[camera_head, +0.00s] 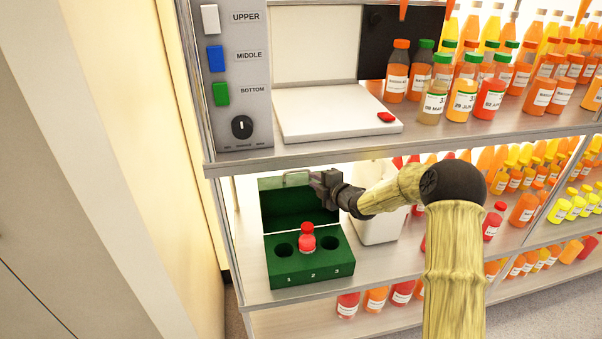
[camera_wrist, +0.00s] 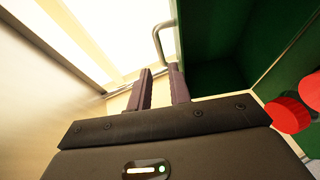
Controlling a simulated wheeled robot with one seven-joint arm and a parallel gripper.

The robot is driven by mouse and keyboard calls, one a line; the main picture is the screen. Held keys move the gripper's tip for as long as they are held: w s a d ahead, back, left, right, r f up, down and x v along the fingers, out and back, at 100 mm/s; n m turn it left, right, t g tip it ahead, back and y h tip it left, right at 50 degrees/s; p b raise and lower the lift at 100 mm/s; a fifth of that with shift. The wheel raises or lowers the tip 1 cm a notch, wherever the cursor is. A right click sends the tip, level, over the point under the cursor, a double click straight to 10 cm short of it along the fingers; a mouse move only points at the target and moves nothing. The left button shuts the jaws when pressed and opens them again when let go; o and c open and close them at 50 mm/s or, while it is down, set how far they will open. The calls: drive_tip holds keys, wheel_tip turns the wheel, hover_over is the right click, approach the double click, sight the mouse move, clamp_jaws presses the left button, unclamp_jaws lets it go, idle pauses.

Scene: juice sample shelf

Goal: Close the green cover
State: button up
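The green cover (camera_head: 296,208) stands raised at the back of a green box (camera_head: 308,269) on the middle shelf. A metal handle (camera_head: 296,176) is at its top edge; the handle also shows in the wrist view (camera_wrist: 158,42). The box has holes marked 1, 2 and 3. A red-capped bottle (camera_head: 307,238) stands in the middle hole; the outer two look empty. My gripper (camera_head: 318,182) is at the cover's upper right, close to the handle. In the wrist view my gripper (camera_wrist: 160,86) has its fingers apart with nothing visible between them. I cannot tell whether it touches the cover.
A white container (camera_head: 378,225) stands right of the box, behind my arm. The shelf above (camera_head: 300,151) holds a white board and juice bottles. A post with buttons and a knob (camera_head: 236,80) is at the upper left. Bottles fill the right side.

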sight(301, 181)
drive_tip(key=p+x, duration=0.1)
drive_tip(key=x, duration=0.7)
drive_tip(key=shift+w+a, duration=0.15)
drive_tip(key=shift+a, duration=0.05)
clamp_jaws()
